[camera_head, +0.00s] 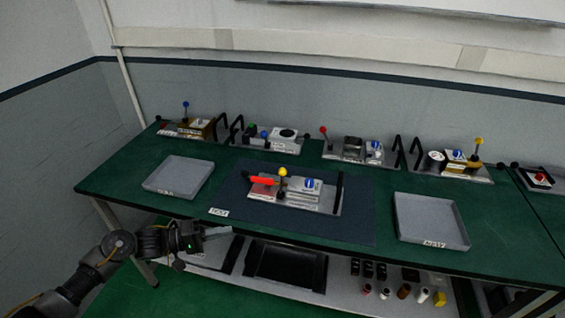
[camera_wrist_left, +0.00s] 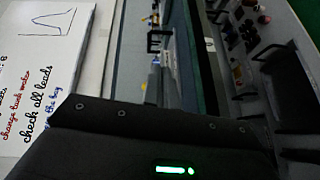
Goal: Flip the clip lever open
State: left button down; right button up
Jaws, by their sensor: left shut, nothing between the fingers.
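A grey fixture plate (camera_head: 300,205) lies on the dark mat (camera_head: 355,215) in the middle of the green table. It carries a red lever (camera_head: 262,180) lying nearly flat at its left, a yellow-knobbed stick (camera_head: 283,172) and a block with a blue knob (camera_head: 309,184). I cannot tell for certain which part is the clip lever; the red one looks most like it. My left gripper (camera_head: 228,231) is shut and empty, in front of the table's near edge, left of and nearer than the fixture, touching nothing visible. My right gripper is out of view.
Grey trays stand left (camera_head: 178,178) and right (camera_head: 432,222) of the mat. Several other fixtures line the table's back edge, one with a red-knobbed lever (camera_head: 323,130). A lower shelf holds small parts (camera_head: 403,291). A whiteboard (camera_wrist_left: 45,70) shows in the wrist view.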

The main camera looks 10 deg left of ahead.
aim_at(282, 171)
jog(key=i, duration=0.9)
jog(key=u, duration=0.05)
